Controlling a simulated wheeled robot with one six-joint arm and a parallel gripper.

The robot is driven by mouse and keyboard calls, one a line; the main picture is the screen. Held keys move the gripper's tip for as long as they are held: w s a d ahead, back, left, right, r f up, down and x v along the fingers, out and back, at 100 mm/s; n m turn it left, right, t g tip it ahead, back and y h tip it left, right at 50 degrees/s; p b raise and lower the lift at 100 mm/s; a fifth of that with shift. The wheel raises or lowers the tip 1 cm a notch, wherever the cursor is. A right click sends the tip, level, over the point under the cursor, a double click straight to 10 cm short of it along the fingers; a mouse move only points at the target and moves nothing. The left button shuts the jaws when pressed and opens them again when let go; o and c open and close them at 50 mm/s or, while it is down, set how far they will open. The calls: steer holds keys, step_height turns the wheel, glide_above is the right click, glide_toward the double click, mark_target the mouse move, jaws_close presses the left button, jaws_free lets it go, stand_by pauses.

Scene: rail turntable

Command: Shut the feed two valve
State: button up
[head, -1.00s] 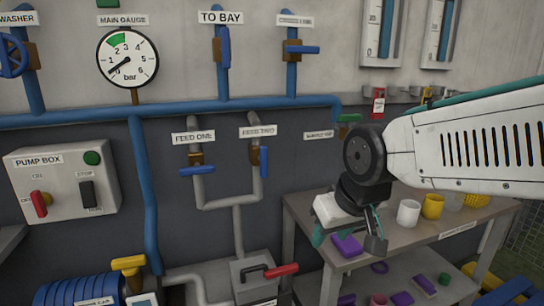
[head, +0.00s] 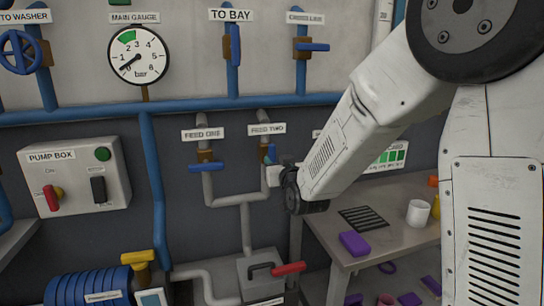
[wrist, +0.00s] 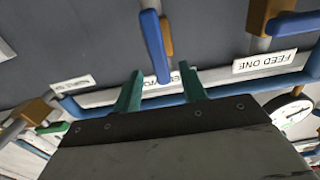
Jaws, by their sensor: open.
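The feed two valve shows its brass body (head: 264,148) below the FEED TWO label (head: 267,129) in the head view, with my gripper covering most of its handle. In the wrist view its blue handle (wrist: 155,46) runs in line with the pipe. The handle's end lies between the two green fingertips of my gripper (wrist: 159,82). The fingers are apart, with a gap on each side of the handle. In the head view my gripper (head: 271,158) is at the valve, its fingertips partly hidden.
Left of it is the feed one valve, its blue handle (head: 206,167) crosswise to its pipe. A blue main pipe (head: 180,108) runs above both. A table (head: 385,233) with cups and purple pieces stands below right. A red-handled valve (head: 288,269) is lower down.

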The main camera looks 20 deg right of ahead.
mark_target(273, 157)
steer(key=shift+w, duration=2.8)
jaws_close()
